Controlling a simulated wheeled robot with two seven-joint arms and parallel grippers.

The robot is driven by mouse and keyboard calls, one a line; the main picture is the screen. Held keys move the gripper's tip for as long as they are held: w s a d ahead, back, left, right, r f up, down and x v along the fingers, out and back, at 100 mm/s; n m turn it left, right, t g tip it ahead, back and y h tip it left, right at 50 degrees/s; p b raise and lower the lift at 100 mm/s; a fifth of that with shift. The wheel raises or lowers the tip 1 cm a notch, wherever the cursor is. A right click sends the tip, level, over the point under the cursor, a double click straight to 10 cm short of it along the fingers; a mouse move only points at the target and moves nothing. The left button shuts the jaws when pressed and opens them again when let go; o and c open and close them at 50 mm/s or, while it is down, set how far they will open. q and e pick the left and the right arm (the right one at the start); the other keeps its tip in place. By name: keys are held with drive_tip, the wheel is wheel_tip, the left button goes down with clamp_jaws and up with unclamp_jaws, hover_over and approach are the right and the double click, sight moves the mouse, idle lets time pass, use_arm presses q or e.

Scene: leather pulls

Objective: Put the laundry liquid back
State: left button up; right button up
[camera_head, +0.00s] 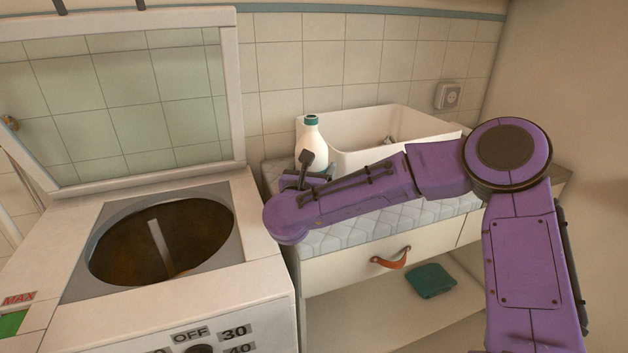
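The laundry liquid is a white bottle (312,138) with a teal cap. It stands upright on the quilted counter top, at the left end of the white basin. My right arm reaches in from the right, and its gripper (307,168) is right in front of the bottle's lower part. A dark finger shows against the bottle. The wrist and fingers hide the bottle's base, so I cannot tell whether the gripper is closed on it or only beside it. My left gripper is out of view.
A top-loading washing machine (255,285) stands at the left with its lid (120,100) raised and drum open. The white basin (370,160) sits behind my arm. Below are a drawer with a leather pull (391,260) and a shelf holding a folded teal cloth (431,281).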

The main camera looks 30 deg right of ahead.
drive_tip(key=f, duration=0.3)
drive_tip(key=d+f+p, duration=0.1)
drive_tip(key=shift+w+f, duration=0.15)
drive_tip(key=shift+w, duration=0.25)
drive_tip(key=shift+a, duration=0.1)
drive_tip(key=shift+s, duration=0.1)
drive_tip(key=shift+f, duration=0.1)
drive_tip(key=o, duration=1.4)
drive_tip(key=shift+o, duration=0.2)
drive_tip(key=shift+r, duration=0.35)
drive_tip(key=b+v, duration=0.2)
drive_tip(key=v, duration=1)
drive_tip(key=shift+f, duration=0.15)
